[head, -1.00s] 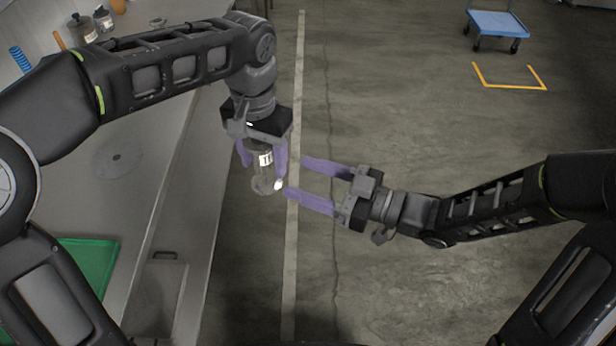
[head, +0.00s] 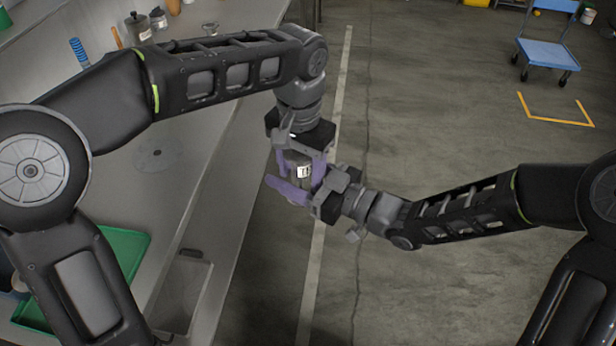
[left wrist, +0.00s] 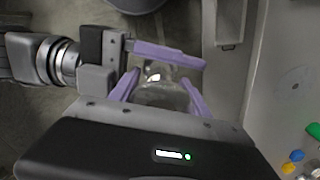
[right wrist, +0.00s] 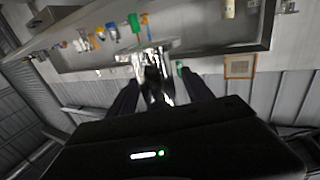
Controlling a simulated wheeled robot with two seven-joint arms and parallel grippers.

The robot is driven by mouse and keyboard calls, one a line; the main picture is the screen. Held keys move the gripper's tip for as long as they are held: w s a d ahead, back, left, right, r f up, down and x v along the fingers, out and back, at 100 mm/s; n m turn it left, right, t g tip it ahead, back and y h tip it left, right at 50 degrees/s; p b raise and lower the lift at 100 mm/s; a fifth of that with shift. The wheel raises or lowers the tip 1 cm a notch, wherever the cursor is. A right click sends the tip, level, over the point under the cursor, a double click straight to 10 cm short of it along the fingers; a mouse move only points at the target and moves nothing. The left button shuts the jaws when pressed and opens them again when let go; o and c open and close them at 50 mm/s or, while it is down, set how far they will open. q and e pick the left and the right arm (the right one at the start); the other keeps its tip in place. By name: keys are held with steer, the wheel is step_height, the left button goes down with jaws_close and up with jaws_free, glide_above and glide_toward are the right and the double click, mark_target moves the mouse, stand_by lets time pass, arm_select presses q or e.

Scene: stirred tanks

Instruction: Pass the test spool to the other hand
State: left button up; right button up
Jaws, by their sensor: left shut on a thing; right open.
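The test spool (head: 301,168), a grey, shiny cylindrical piece with a pale label, hangs below my left gripper (head: 300,160). The left gripper is shut on it, with a purple finger on either side; this also shows in the left wrist view, with the spool (left wrist: 163,96) between the fingers. My right gripper (head: 290,188) comes from the right and is open, its fingers around the lower part of the spool. One right finger crosses in front; the other is largely hidden. In the right wrist view the spool (right wrist: 153,78) stands between the dark fingers. Contact cannot be told.
A steel bench (head: 215,165) runs along the left, with a green tray (head: 128,250), a blue coil (head: 79,50) and bottles (head: 138,28) on it. The grippers meet over open floor beside its edge. A blue cart (head: 546,52) stands far right.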

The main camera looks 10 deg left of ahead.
steer(key=shift+a, duration=0.25)
steer(key=shift+c, duration=0.5)
jaws_close()
arm_select(q)
steer(key=o, duration=1.6)
steer(key=shift+o, duration=0.2)
steer(key=shift+d, duration=0.1)
steer(key=shift+s+d, duration=0.1)
arm_select(e)
steer(key=shift+r, duration=0.1)
